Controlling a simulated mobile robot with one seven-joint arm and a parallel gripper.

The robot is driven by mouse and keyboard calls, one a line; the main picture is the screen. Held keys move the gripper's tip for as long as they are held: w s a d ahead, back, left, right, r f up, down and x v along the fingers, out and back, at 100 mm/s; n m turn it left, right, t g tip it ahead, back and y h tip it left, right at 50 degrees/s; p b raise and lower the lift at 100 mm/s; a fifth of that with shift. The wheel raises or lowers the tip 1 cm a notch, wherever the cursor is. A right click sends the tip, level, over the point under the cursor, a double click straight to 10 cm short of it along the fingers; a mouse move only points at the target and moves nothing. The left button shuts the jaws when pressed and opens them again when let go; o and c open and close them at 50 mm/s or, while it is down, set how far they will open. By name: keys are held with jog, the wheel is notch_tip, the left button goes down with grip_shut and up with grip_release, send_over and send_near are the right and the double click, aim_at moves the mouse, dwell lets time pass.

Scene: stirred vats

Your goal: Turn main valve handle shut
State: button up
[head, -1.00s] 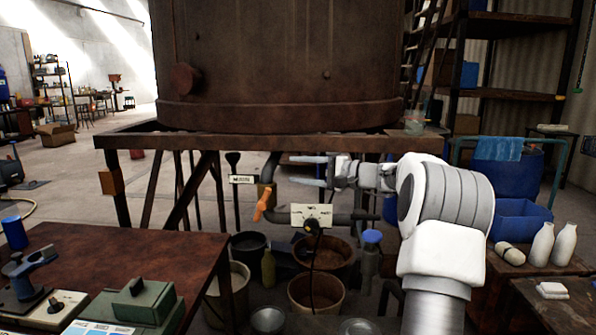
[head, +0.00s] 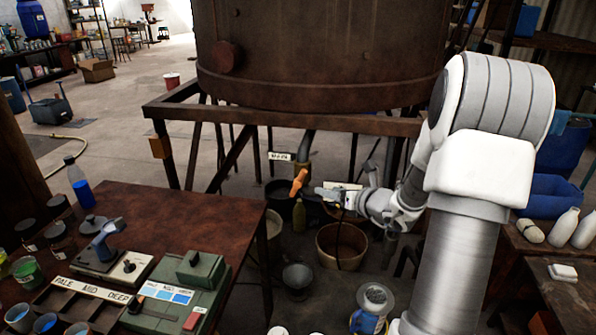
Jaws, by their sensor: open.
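The orange valve handle (head: 298,183) sits on the dark pipe (head: 305,147) under the vat. It is tilted, its upper end leaning right. A small white label (head: 280,156) hangs just left of the pipe; its lettering is too blurred to read surely. My gripper (head: 318,191) is open, with its fingers pointing left at the handle from its right side. The fingertips appear very close to the handle; I cannot tell whether they touch it. A pale plate (head: 347,187) behind the gripper is partly hidden by it.
The rusty vat (head: 320,50) stands on a metal frame (head: 290,118) above the valve. Buckets, including a brown one (head: 341,246), stand below. A brown table (head: 185,215) with a green device (head: 185,285) is at left. White bottles (head: 575,228) stand at right.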

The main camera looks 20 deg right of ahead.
aim_at(300, 184)
jog(key=shift+m, duration=0.3)
jog(key=x, duration=1.1)
jog(key=b+x, duration=0.1)
jog(key=x, duration=0.5)
jog(key=shift+a+f, duration=0.1)
jog(key=shift+f, duration=0.3)
grip_shut()
